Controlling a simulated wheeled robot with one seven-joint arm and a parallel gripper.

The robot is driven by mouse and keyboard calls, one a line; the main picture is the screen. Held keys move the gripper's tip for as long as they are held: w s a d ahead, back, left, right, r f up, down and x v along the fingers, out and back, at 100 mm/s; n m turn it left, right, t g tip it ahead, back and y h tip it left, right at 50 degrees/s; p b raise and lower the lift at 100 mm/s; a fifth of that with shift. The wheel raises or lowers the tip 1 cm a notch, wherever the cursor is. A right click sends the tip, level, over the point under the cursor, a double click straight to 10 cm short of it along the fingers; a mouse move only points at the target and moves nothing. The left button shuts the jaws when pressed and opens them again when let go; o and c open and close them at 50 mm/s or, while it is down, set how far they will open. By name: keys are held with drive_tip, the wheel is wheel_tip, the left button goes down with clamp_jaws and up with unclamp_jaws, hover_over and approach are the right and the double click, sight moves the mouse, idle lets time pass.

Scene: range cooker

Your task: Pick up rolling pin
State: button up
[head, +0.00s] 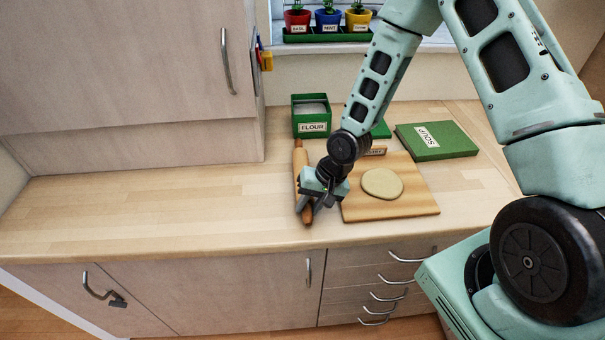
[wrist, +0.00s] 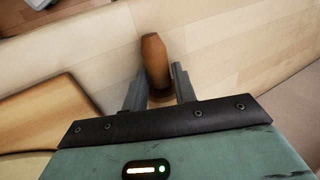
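The wooden rolling pin (head: 301,160) lies on the counter left of the cutting board, its length running from back to front. My gripper (head: 312,207) is low over its front half and hides part of it. In the wrist view, the two grey fingers of my gripper (wrist: 160,68) stand on either side of the rolling pin (wrist: 155,58), with its handle end showing beyond the fingertips. The fingers are apart with the pin between them. Whether both press on it cannot be told. The pin appears to rest on the counter.
The cutting board (head: 394,211) with flat dough (head: 382,184) is close to the right. A green flour box (head: 312,127) stands behind the pin, and a green soup book (head: 436,141) lies at the back right. The counter to the left is clear.

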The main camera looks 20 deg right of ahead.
clamp_jaws()
